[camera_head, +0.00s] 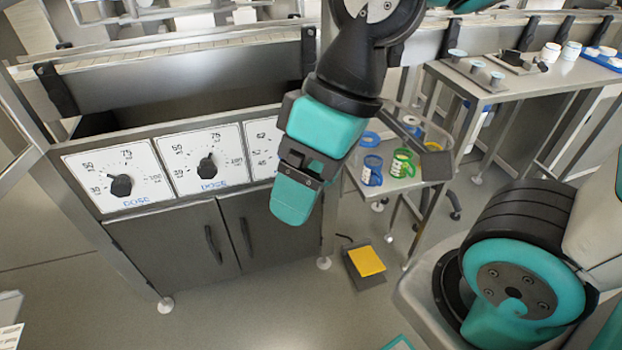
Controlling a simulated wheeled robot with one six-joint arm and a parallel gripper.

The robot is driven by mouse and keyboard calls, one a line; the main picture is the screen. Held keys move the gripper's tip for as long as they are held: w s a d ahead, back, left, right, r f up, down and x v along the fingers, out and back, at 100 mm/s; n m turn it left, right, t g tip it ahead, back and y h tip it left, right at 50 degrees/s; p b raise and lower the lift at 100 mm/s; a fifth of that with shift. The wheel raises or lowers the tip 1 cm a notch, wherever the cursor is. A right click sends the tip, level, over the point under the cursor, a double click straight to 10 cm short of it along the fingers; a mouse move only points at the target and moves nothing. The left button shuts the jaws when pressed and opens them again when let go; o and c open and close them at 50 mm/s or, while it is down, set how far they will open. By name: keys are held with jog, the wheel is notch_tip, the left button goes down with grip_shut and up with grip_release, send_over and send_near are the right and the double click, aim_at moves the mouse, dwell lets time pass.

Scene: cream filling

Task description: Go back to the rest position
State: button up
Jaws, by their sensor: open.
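My gripper (298,188) hangs in the middle of the view, in front of the right part of a dose control panel. It points down and is open, with nothing seen between its teal fingers. It appears apart from the panel, though the exact gap is hard to judge. The gripper and wrist hide much of the third dial.
The dose panel (145,190) has black knobs above grey cabinet doors. Right of my gripper, a small table holds blue and green ring-shaped items (402,163). A yellow-topped pedal (366,262) lies on the floor. A bench (510,90) stands at the back right.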

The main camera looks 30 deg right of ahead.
jog(key=shift+s+a, duration=0.1)
jog(key=shift+s, duration=0.2)
jog(key=shift+r, duration=0.1)
notch_tip(320, 180, up, 14)
jog(key=p, duration=1.3)
jog(key=shift+f+p, duration=0.2)
jog(key=shift+p, duration=0.2)
